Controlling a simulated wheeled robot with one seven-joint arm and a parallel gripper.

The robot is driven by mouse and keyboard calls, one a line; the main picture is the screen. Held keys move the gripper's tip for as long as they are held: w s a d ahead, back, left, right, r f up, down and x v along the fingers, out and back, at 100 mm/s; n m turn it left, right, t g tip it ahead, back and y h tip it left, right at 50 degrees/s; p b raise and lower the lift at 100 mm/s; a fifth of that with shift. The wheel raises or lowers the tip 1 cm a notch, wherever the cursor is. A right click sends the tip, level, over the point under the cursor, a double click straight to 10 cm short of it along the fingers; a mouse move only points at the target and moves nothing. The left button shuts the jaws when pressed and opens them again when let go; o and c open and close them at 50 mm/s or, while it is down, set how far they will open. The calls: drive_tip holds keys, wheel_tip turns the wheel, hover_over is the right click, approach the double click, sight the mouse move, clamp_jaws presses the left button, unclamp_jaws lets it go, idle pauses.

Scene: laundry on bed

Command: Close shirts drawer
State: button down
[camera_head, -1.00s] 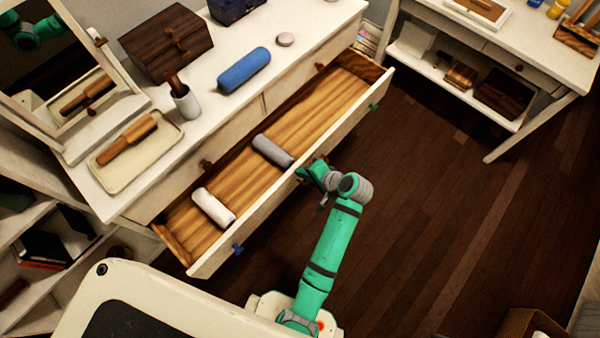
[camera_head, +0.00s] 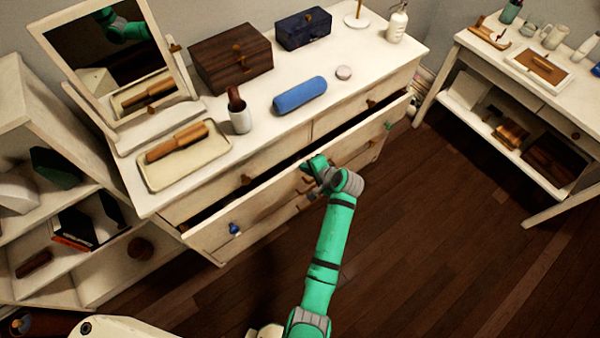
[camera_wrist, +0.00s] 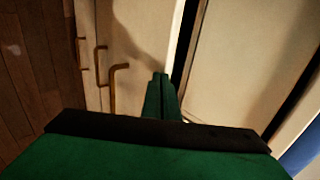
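The white shirts drawer (camera_head: 275,198) is in the dresser's upper part in the head view. It stands slightly open, with a narrow dark gap along its top edge; its inside is hidden. It has a blue knob (camera_head: 235,229) at the left and a green knob (camera_head: 388,125) at the right. My green gripper (camera_head: 313,165) is at the middle of the drawer's front, near its top edge. In the wrist view my gripper's fingers (camera_wrist: 161,90) look close together against the pale drawer front (camera_wrist: 145,35). I see nothing held between them.
The white dresser top (camera_head: 375,60) bears a blue roll (camera_head: 300,95), a tray with a brush (camera_head: 178,143), a cup (camera_head: 240,118) and boxes. Open shelves (camera_head: 100,265) stand at the left, a white side table (camera_head: 520,75) at the right. Floor at the right is clear.

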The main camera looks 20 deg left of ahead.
drive_tip(key=shift+a, duration=0.15)
idle(0.3)
drive_tip(key=d+f+v, duration=0.2)
drive_tip(key=v, duration=1.1)
drive_tip(key=a+r+x, duration=0.1)
drive_tip(key=x, duration=1.1)
drive_tip(key=shift+w+a, duration=0.35)
drive_tip(key=shift+w, duration=0.2)
drive_tip(key=shift+a+r, duration=0.1)
drive_tip(key=shift+r, duration=0.05)
